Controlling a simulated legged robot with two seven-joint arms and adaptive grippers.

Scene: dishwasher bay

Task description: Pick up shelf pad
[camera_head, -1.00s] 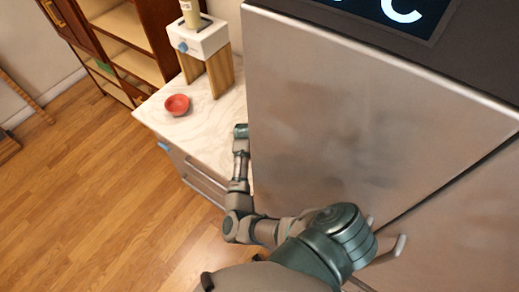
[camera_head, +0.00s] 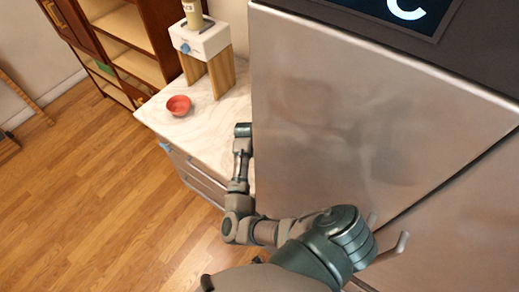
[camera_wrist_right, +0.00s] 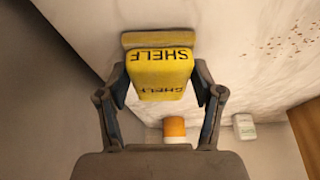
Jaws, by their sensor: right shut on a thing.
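The shelf pad (camera_wrist_right: 160,72) is a yellow block with "SHELF" in dark letters on its faces. In the right wrist view it sits between the two fingers of my right gripper (camera_wrist_right: 160,88), which is shut on it. Beyond the pad is the pale marbled surface of the counter; I cannot tell whether the pad touches it. In the head view my right arm reaches to the counter beside the steel cabinet, and the gripper and pad are hidden there. My left gripper is not in view.
The large steel appliance (camera_head: 370,110) stands close on the right of the arm. A red bowl (camera_head: 179,105) and a white dispenser on wooden legs (camera_head: 201,40) are on the counter (camera_head: 215,130). An orange-and-white container (camera_wrist_right: 174,128) and a small pale one (camera_wrist_right: 244,126) are near the pad.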

